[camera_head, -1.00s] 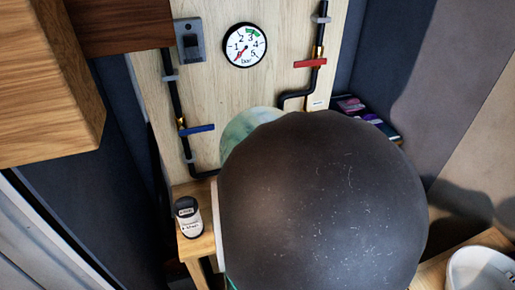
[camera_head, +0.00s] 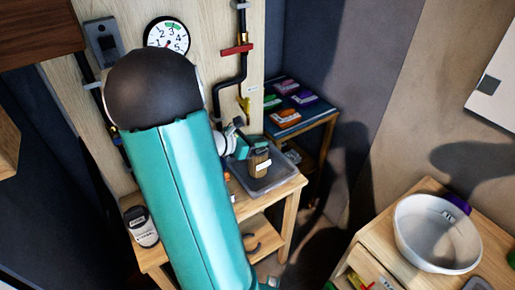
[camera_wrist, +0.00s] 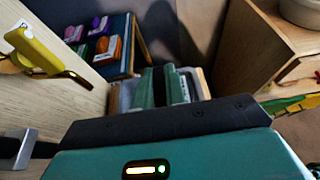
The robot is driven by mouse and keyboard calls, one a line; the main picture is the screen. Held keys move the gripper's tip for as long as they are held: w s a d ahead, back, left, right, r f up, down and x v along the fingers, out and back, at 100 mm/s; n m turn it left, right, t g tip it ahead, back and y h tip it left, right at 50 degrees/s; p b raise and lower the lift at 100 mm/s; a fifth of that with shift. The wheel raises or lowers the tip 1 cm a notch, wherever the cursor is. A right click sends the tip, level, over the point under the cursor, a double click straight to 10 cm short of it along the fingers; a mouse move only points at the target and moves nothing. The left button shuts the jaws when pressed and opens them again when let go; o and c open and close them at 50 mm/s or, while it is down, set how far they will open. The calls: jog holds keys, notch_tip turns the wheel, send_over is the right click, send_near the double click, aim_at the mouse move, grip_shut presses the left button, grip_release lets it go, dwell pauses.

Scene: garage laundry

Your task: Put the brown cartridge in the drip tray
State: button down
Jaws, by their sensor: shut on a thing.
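The brown cartridge (camera_head: 259,163), with a white label, shows upright over the drip tray in the head view. My gripper (camera_head: 243,149) is shut on it from its left side. The drip tray (camera_head: 283,181) is a shallow grey tray on the small wooden table; I cannot tell whether the cartridge touches its floor. In the wrist view my gripper's green fingers (camera_wrist: 161,88) point away from the camera, with part of the grey tray (camera_wrist: 126,95) beside them. The cartridge is mostly hidden there.
A dark-capped white container (camera_head: 141,226) stands on the table's left end. A yellow-handled valve (camera_head: 244,105) on the wall board is close to my gripper. A blue shelf (camera_head: 285,118) with several coloured packs is behind the tray. A white basin (camera_head: 437,235) sits on the right cabinet.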

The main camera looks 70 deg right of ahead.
jog(key=shift+w+d+f, duration=0.1)
jog(key=shift+d+f, duration=0.15)
jog(key=shift+f, duration=1.6)
jog(key=c, duration=1.5)
grip_release()
jog(key=shift+o, duration=0.2)
jog(key=v, duration=1.2)
